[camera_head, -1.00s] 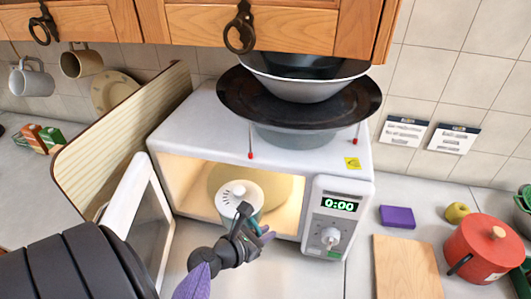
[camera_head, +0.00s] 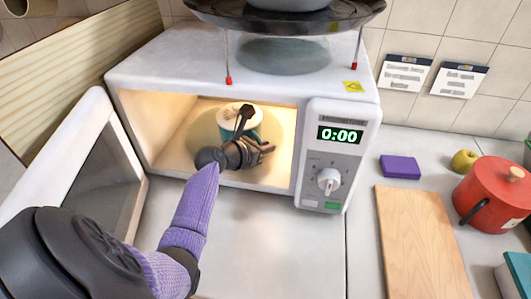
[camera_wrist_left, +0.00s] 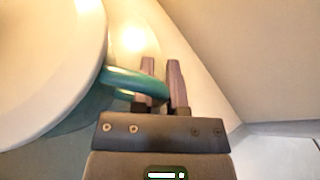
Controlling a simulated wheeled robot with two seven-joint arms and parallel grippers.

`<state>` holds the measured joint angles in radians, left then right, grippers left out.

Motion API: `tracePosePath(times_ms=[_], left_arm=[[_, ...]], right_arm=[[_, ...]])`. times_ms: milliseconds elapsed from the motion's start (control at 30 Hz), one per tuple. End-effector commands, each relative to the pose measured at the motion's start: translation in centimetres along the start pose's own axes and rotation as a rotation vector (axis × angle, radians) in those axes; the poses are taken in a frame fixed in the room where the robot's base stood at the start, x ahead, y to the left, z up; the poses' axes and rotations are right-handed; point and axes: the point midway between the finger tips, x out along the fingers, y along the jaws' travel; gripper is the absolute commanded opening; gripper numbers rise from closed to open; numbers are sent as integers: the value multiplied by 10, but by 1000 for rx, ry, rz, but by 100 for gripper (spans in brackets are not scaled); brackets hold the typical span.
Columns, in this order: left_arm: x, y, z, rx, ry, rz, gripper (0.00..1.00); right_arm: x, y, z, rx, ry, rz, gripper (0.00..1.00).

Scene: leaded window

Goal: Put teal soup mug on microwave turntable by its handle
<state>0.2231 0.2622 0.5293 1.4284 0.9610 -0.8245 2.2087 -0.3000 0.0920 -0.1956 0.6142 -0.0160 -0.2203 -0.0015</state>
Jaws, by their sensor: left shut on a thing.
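The teal soup mug (camera_head: 255,134) with its cream vented lid is inside the lit microwave (camera_head: 185,62), over the tan round turntable (camera_head: 203,137). I cannot tell whether its base touches the turntable. My left gripper (camera_head: 264,148) reaches in through the open front and is shut on the mug's handle. In the left wrist view, the teal handle (camera_wrist_left: 135,82) runs from beside the pale lid (camera_wrist_left: 45,60) to between the fingers of my left gripper (camera_wrist_left: 164,78). The gripper hides part of the mug in the head view. My right gripper is not in view.
The microwave door (camera_head: 85,185) stands open at the left. The control panel (camera_head: 332,160) is right of the opening. A dark pan (camera_head: 290,18) sits on a rack above the microwave. A wooden board (camera_head: 420,240), purple box (camera_head: 400,167) and red pot (camera_head: 492,195) are at the right.

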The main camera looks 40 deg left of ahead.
Motion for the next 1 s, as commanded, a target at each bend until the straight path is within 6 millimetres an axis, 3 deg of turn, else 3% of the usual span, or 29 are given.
tracePosePath(times_ms=[267, 300, 433, 767, 867, 1000], left_arm=[[0, 0, 0, 1, -1, 1, 0], [0, 0, 0, -1, 2, -1, 23], [0, 0, 0, -1, 2, -1, 51], [-2, 0, 3, 0, 1, 0, 52], [-16, 0, 4, 0, 2, 0, 52], [-49, 0, 5, -1, 3, 1, 52]], right_arm=[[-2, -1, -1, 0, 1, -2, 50], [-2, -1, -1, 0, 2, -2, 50], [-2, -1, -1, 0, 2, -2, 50], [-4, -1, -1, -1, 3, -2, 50], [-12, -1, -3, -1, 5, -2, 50], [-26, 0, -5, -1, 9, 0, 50]])
